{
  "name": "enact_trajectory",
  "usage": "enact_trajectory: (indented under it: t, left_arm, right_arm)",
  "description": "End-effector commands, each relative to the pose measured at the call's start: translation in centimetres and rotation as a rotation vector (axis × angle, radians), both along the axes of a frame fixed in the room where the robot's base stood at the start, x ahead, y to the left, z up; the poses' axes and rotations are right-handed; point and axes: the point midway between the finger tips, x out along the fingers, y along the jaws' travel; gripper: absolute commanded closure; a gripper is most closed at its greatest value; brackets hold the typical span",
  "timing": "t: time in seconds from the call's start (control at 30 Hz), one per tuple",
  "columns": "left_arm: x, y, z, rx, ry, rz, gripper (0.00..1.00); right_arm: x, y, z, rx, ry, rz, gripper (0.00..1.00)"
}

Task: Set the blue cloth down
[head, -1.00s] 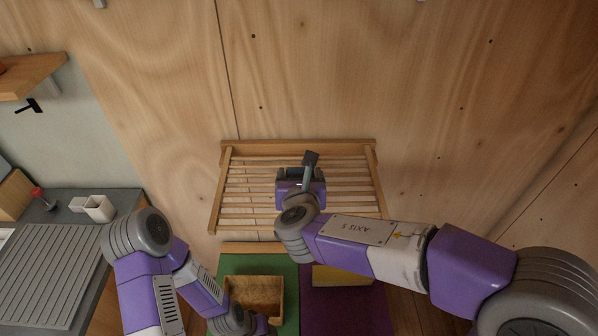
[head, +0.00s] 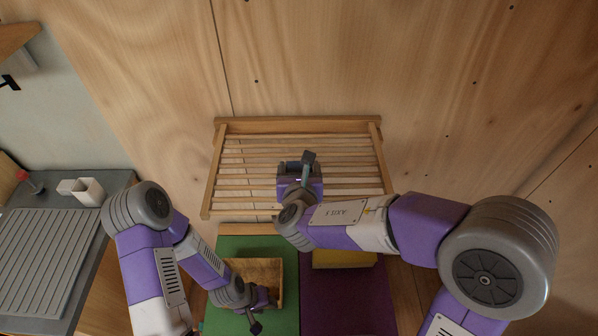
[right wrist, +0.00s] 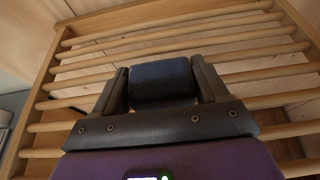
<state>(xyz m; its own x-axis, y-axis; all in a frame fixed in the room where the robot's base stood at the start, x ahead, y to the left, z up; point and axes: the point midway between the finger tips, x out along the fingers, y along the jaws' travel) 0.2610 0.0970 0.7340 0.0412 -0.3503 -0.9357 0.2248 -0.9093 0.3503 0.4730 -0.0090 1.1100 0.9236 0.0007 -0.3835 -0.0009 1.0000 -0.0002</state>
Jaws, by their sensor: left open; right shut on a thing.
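The blue cloth (right wrist: 162,82) shows in the right wrist view as a dark blue folded piece between the two dark fingers. My right gripper (right wrist: 163,88) is shut on it. In the head view my right gripper (head: 302,170) is in front of the slatted wooden rack (head: 298,125) on the wall. The rack's slats run behind the cloth in the right wrist view; I cannot tell whether the cloth touches them. My left gripper (head: 262,311) is open and empty, low in the head view, at a wooden box.
The open wooden box (head: 272,270) stands on a green surface (head: 250,243). A purple surface (head: 345,300) with a yellow item (head: 344,259) lies to its right. A counter (head: 118,185) with a ribbed drainer (head: 45,250) and white cups (head: 88,190) is at left.

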Motion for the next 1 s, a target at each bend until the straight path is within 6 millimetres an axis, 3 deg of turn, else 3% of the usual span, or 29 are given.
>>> enact_trajectory:
  t: [0.37,0.4,0.53,0.9,1.0]
  left_arm:
    - [0.0,0.0,-0.4,0.000,0.000,0.000,0.57]
    - [0.0,0.0,-0.3,0.000,0.000,0.000,0.57]
    - [0.0,0.0,-0.3,0.000,0.000,0.000,0.57]
    - [0.0,0.0,0.1,0.000,0.000,0.000,0.57]
    - [0.0,0.0,0.2,0.000,0.000,0.000,0.57]
  right_arm:
    - [0.0,0.0,-0.4,0.001,-0.002,0.000,0.55]
    - [0.0,0.0,-0.3,0.001,-0.001,-0.001,0.21]
    - [0.0,0.0,-0.2,0.001,-0.001,-0.001,0.02]
    - [0.0,0.0,0.1,0.000,-0.001,0.000,0.01]
    - [-1.1,0.1,0.7,0.002,-0.004,0.001,0.01]
